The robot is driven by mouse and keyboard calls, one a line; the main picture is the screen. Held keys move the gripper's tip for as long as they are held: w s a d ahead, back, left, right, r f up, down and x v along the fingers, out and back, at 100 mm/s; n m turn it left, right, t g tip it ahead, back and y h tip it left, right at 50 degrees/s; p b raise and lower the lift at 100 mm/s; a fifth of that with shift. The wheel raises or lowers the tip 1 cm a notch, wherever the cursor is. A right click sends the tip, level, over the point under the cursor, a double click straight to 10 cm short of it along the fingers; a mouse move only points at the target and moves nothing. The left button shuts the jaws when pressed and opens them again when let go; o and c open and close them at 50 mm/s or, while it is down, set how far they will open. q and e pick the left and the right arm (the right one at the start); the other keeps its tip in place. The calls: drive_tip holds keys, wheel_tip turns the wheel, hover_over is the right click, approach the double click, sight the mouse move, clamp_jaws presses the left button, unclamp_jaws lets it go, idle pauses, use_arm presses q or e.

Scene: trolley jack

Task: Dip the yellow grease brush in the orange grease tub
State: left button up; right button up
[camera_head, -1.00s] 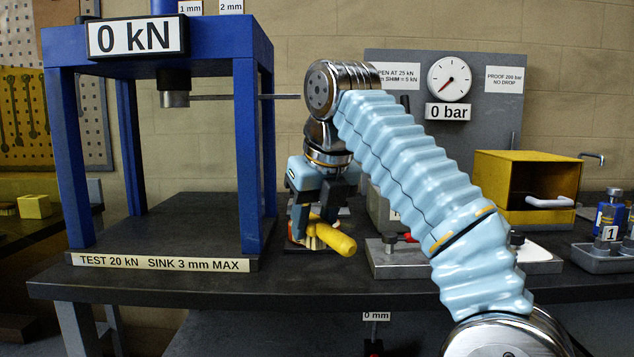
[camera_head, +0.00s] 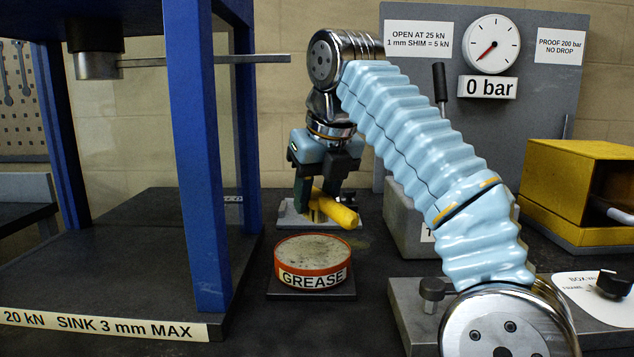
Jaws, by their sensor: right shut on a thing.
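The yellow grease brush (camera_head: 338,213) is in my right gripper (camera_head: 320,197), which is shut on it. Its yellow handle points toward the lower right; its bristle end is largely hidden by the fingers. The orange grease tub (camera_head: 313,263), a low round tub labelled GREASE with a grey top surface, sits on a dark square plate on the bench. In the picture the brush is above the tub and looks farther back, apart from it. My left gripper is not in view.
A blue press frame (camera_head: 197,150) stands left of the tub, with a thin bar (camera_head: 220,60) reaching out from it. A gauge panel (camera_head: 420,75) stands behind my right arm. A yellow box (camera_head: 575,190) and a grey plate (camera_head: 400,310) lie to the right.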

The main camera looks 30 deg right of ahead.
drive_tip(key=shift+w+d+f, duration=0.1)
drive_tip(key=shift+w+d, duration=0.05)
drive_tip(key=shift+w, duration=0.05)
drive_tip(key=shift+f, duration=2.85)
drive_tip(key=shift+f+b, duration=0.3)
drive_tip(key=shift+f, duration=0.2)
drive_tip(key=shift+r+p, duration=0.3)
drive_tip(key=shift+r, duration=3.25)
